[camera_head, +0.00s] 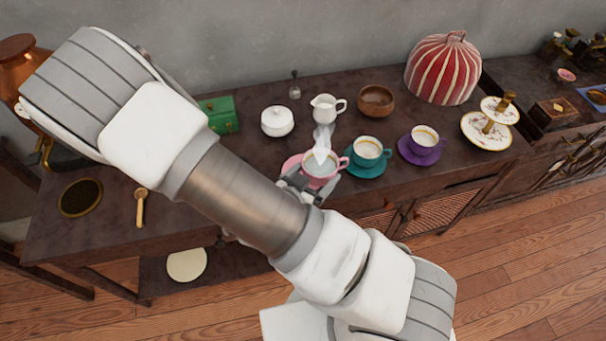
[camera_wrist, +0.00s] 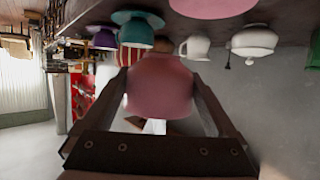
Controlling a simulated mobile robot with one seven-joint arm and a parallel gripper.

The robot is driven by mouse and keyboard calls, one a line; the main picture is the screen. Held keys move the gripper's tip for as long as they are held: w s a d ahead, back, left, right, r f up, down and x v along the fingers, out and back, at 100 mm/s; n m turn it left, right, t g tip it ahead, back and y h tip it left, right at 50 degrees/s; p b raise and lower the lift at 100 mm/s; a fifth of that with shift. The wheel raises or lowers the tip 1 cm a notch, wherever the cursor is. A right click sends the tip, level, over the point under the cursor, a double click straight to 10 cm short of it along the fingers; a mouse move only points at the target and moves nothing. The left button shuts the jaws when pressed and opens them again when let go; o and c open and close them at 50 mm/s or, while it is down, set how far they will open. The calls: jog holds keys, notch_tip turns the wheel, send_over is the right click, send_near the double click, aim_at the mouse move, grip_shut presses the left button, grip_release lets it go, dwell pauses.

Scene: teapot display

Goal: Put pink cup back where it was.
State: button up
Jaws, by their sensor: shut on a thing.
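The pink cup (camera_head: 321,171) is held in my gripper (camera_head: 312,184) over the table, with a pale wisp rising above it. The wrist view is upside down and shows the pink cup (camera_wrist: 160,88) between the two fingers of my gripper (camera_wrist: 160,80). The pink saucer (camera_head: 290,163) is partly hidden behind the cup and gripper in the head view. The pink saucer (camera_wrist: 205,8) also shows in the wrist view, with a visible gap between it and the cup. I cannot tell the exact height of the cup above the saucer.
A teal cup (camera_head: 367,148) on its saucer stands close to the right, with a purple cup (camera_head: 425,137) beyond it. A white creamer (camera_head: 325,107), a white sugar bowl (camera_head: 277,121) and a wooden bowl (camera_head: 376,100) stand behind. The green box (camera_head: 219,115) is at the left.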

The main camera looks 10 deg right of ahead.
jog(key=shift+w+a+f+b, duration=0.1)
jog(key=shift+w+f+b, duration=0.75)
jog(key=shift+b, duration=2.4)
jog(key=w+f+b, duration=0.1)
jog(key=w, duration=0.1)
jog(key=w+f+b, duration=0.1)
jog(key=w, duration=0.1)
jog(key=w+a+f+b, duration=0.1)
jog(key=w, duration=0.2)
jog(key=shift+f, duration=0.3)
jog(key=shift+a+f+b, duration=0.1)
jog(key=shift+f+b, duration=0.85)
jog(key=shift+f, duration=1.05)
jog(key=shift+f, duration=0.2)
jog(key=o, duration=1.5)
jog(key=shift+c, duration=0.2)
jog(key=shift+r, duration=0.1)
